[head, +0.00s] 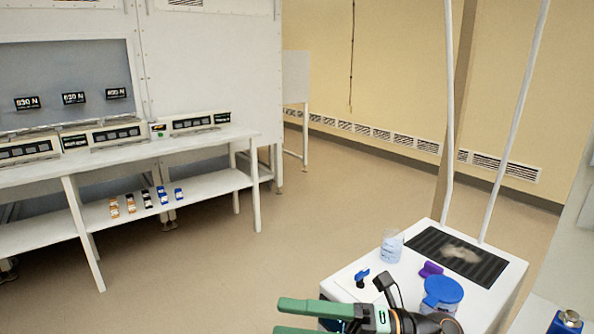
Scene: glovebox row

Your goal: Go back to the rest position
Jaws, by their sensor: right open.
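My right gripper (280,317) shows at the bottom of the head view, with two green fingers pointing left. The fingers are apart and nothing is seen between them. It is in front of the near left side of a white cabinet (508,284), apart from or touching it I cannot tell. My left gripper is not in view.
On the cabinet top are a clear container (392,246), a blue-lidded jar (443,291), a purple item (431,269), a small blue item (362,276) and a dark grille (488,266). A white bench (190,143) with devices stands left. The middle floor (300,215) is clear.

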